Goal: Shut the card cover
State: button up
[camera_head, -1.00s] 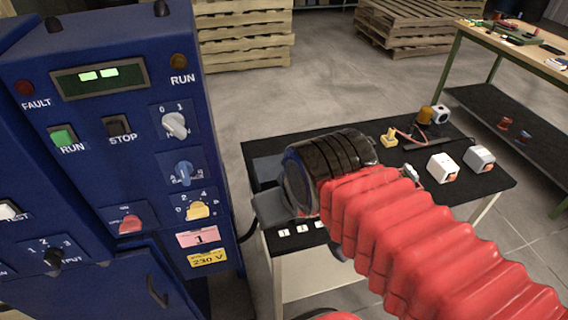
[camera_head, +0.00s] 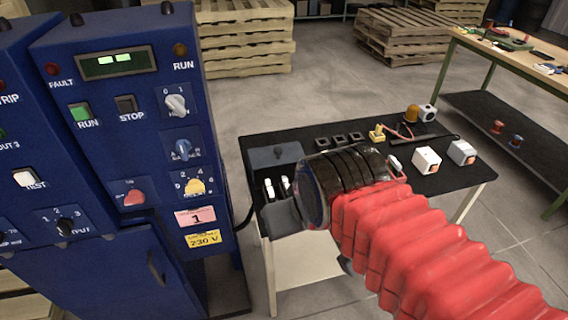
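A dark grey panel with a small knob (camera_head: 275,154) lies at the left end of the black table. It looks like the card cover, though I cannot tell for sure or see how far open it is. White card-like pieces (camera_head: 269,190) stand just in front of it, partly hidden by my arm. My gripper (camera_head: 284,215) shows as a grey part beyond the black wrist, in front of the white pieces and apart from the panel in the picture. Its fingertips are mostly hidden, so its opening does not show.
The blue control cabinet (camera_head: 110,180) stands close on the left. The black table (camera_head: 440,183) also holds black sockets (camera_head: 339,140), a yellow connector (camera_head: 377,133), and white boxes (camera_head: 427,160) on the right. A green workbench (camera_head: 470,48) and pallets stand behind. Open floor lies between.

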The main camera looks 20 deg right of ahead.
aim_at(271, 155)
jog(key=k, duration=0.65)
jog(key=z, duration=0.25)
jog(key=i, duration=1)
jog(key=u, duration=1.15)
